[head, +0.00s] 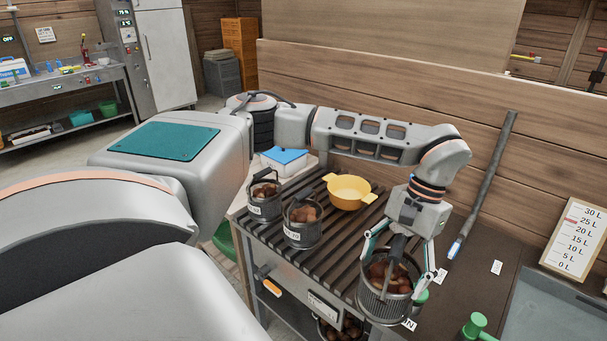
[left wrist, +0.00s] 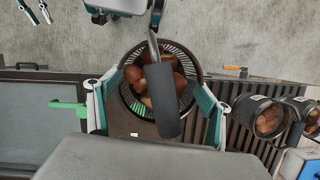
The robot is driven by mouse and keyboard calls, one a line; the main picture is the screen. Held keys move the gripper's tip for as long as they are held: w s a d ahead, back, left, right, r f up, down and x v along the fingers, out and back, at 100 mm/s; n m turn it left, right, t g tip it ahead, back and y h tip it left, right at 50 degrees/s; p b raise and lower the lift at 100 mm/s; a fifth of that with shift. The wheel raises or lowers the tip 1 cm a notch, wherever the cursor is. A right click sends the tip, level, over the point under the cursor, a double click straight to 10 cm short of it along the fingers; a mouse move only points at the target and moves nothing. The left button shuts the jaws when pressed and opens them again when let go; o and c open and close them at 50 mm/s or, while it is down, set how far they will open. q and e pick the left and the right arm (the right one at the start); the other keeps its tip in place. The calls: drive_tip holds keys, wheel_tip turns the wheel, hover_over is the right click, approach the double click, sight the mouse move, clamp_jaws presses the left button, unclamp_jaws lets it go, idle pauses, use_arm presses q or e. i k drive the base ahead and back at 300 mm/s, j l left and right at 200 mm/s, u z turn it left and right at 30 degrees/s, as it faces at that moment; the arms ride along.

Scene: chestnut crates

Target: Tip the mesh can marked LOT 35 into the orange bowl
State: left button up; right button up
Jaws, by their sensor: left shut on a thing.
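My left gripper (head: 400,268) is shut around a dark mesh can (head: 385,303) of chestnuts at the right end of the slatted bench top. In the left wrist view the fingers (left wrist: 157,110) flank the can (left wrist: 186,68), and its grey handle grip crosses its mouth. The can looks upright; I cannot read its marking or tell whether it touches the bench. The orange bowl (head: 349,193), yellowish and empty, sits farther back and to the left. My right gripper (left wrist: 43,23) shows small at the top left of the left wrist view, fingers apart and empty.
Two similar cans of chestnuts, a nearer one (head: 303,225) and a farther one (head: 264,197), stand left of the bowl. A blue-topped box (head: 285,161) is behind them. A wooden wall closes the back. A grey bar (head: 485,185) leans there, beside a litre scale board (head: 577,238).

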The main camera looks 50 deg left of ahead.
sight(346, 192)
drive_tip(key=u, duration=1.3)
drive_tip(key=i+j, duration=0.1)
drive_tip(key=j, duration=0.35)
drive_tip(key=i+j+z, duration=0.1)
drive_tip(key=j, duration=0.35)
drive_tip(key=i+j, duration=0.1)
drive_tip(key=j, duration=0.35)
drive_tip(key=z, duration=0.95)
